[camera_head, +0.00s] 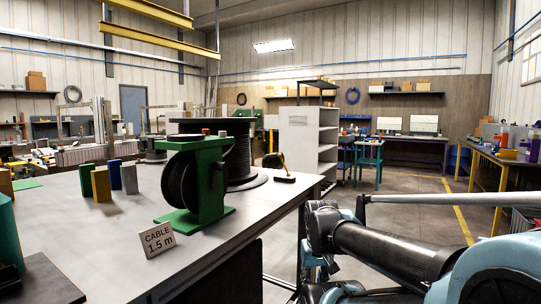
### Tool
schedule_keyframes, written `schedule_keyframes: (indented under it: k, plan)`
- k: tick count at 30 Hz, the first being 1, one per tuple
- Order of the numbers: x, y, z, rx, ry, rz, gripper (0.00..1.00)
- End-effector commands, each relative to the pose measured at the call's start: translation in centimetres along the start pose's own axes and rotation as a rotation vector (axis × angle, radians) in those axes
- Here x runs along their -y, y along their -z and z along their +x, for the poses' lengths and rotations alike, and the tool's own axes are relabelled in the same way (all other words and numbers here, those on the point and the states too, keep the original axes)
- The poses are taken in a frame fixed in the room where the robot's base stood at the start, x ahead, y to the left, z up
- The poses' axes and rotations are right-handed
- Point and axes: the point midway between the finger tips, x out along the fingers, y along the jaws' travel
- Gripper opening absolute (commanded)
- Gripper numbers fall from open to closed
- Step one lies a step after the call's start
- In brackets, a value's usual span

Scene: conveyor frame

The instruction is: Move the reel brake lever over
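A green cable reel stand (211,183) stands on the grey workbench, with a black reel (180,182) on its left side. A small red knob (206,131) shows at the top of the stand, and a dark fitting (218,172) sits on its right face. I cannot tell for sure which of these is the brake lever, or its position. My arm crosses the lower right, to the right of the bench and apart from the stand. My gripper's fingers are not visible; the arm's end runs down out of the bottom edge.
A sign reading "CABLE 1.5 m" (158,241) stands before the reel. A larger black drum (238,160) is behind it, with a black and yellow tool (284,178) at right. Coloured blocks (102,185) stand left. The bench's front surface (110,260) is mostly clear.

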Motion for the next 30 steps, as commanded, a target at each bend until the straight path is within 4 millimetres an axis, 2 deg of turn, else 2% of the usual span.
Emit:
schedule_keyframes:
  k: [9,11,14,17,20,24,30]
  plan:
    - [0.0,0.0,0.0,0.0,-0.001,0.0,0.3]
    - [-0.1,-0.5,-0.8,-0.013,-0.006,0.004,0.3]
    - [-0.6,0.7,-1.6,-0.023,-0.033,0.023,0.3]
    - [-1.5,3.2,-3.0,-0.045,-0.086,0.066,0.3]
    - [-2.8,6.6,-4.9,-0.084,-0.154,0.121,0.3]
    - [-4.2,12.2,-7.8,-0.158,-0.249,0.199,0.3]
    - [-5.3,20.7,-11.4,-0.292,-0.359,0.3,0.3]
